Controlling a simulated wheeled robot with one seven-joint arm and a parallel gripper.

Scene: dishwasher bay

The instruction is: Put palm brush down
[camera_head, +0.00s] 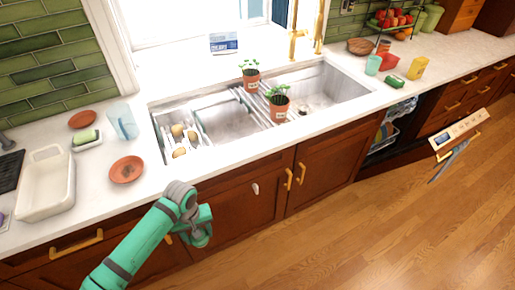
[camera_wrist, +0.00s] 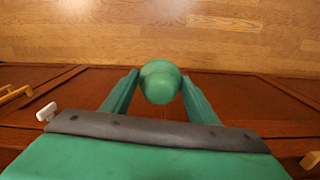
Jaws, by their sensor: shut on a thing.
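The palm brush (camera_wrist: 160,82) shows in the wrist view as a round green knob between the two fingers of my gripper (camera_wrist: 160,98). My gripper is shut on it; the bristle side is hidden. The brush cannot be clearly told apart from my green arm there. The white counter (camera_head: 205,180) is above and behind my gripper.
On the left counter stand terracotta plates (camera_head: 127,170), a clear cup (camera_head: 122,122), a sponge dish (camera_head: 88,144) and a white tub (camera_head: 45,185). The dishwasher door (camera_head: 410,158) hangs open at right. The wooden floor is clear.

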